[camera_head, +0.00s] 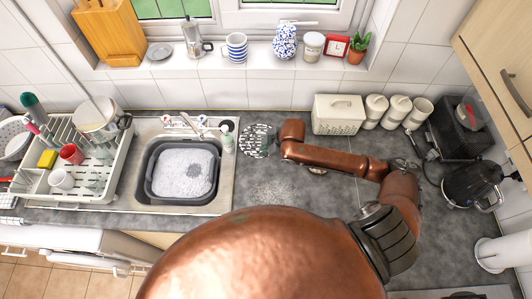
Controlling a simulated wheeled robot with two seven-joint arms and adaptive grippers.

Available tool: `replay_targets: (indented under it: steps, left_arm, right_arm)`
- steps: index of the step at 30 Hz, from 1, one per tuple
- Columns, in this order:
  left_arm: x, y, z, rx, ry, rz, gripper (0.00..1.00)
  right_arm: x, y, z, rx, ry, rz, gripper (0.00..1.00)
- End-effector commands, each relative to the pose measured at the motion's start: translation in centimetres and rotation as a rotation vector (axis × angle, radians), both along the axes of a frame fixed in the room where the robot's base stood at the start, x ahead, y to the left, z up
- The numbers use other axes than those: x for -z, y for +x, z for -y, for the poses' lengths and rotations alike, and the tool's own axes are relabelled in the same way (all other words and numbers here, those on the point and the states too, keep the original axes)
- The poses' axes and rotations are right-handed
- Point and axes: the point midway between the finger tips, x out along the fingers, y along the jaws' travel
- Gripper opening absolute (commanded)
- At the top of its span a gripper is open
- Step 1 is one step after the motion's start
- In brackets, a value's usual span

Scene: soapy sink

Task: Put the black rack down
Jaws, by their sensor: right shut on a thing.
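The black rack (256,140) looks like a small dark round piece with a pale openwork pattern, at the back of the grey counter just right of the sink. My right arm reaches in from the right, and its wrist ends right beside the rack. My right gripper (275,141) is shut on the rack at its right side; the fingers are small and mostly hidden by the wrist. I cannot tell whether the rack touches the counter. My left gripper is out of view.
The sink (224,191) holds a dark basin (150,182) of suds. A soap bottle (227,138) stands near the rack. A cream bread bin (338,115) and canisters (397,112) line the wall. A dish rack (105,178) stands left. Counter (285,190) in front is clear.

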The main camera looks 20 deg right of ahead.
Motion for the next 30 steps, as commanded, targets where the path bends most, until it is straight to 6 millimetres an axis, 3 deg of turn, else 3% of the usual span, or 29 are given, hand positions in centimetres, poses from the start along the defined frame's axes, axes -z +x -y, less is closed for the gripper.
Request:
replay_targets:
  steps: [7, 13, 20, 21, 27, 30]
  left_arm:
    - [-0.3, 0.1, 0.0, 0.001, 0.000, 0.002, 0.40]
    - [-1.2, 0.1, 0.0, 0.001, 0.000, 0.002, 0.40]
    - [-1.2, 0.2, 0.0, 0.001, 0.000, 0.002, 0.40]
    - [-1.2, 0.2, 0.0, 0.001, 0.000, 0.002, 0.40]
    - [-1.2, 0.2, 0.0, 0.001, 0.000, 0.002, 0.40]
    - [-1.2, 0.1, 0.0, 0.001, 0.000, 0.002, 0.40]
  right_arm:
    - [1.8, 0.8, 1.2, 0.001, 0.001, -0.001, 0.00]
    - [4.3, 0.7, 1.1, -0.001, 0.002, -0.001, 0.00]
    - [4.7, 0.7, 1.1, -0.001, 0.000, 0.001, 0.00]
    - [4.7, 0.7, 1.1, -0.002, 0.001, 0.000, 0.07]
    - [4.7, 0.7, 1.1, -0.002, 0.001, 0.000, 0.20]
    - [4.7, 0.7, 1.1, -0.002, 0.001, 0.000, 0.23]
